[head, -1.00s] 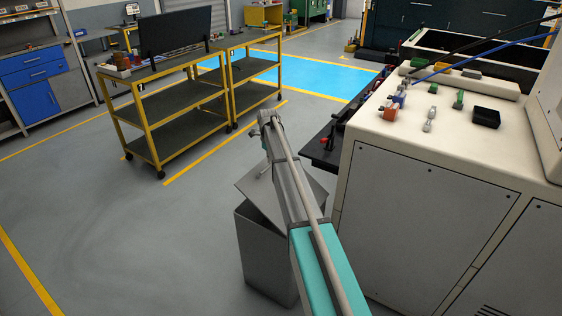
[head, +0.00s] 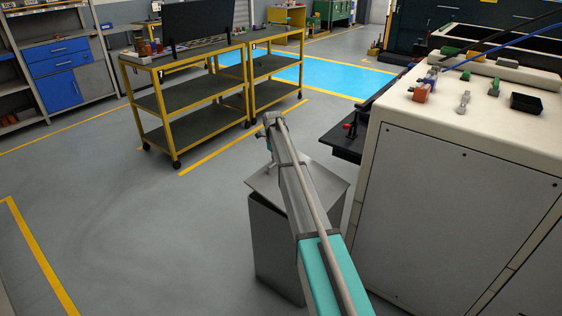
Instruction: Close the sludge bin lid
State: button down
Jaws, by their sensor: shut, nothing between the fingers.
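The sludge bin (head: 276,245) is a grey upright box on the floor, below and left of the cream machine. Its flat grey lid (head: 328,183) lies low over the top, with a dark narrow gap visible beneath its front left edge. My arm crosses over the bin and hides the middle of the lid.
The cream machine (head: 440,200) stands close on the right, with a dark shelf (head: 345,146) jutting out near the bin. Yellow-framed carts (head: 190,105) stand behind to the left. The floor (head: 130,225) left of the bin is clear.

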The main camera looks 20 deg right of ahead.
jog(key=shift+w+a+f+b, duration=0.15)
jog(key=shift+w+f+b, duration=0.05)
jog(key=shift+f+b, duration=0.55)
jog(key=shift+w+a+f+b, duration=0.2)
jog(key=shift+f+b, duration=0.3)
jog(key=shift+f, duration=0.4)
jog(key=shift+r, duration=0.1)
notch_tip(320, 180, up, 4)
jog(key=p, duration=0.4)
jog(key=shift+w, duration=0.1)
jog(key=w+a+r+p, duration=0.4)
jog(key=w+r+p, duration=0.2)
jog(key=shift+a+r+p, duration=0.15)
jog(key=shift+a+p, duration=0.15)
jog(key=shift+a, duration=0.05)
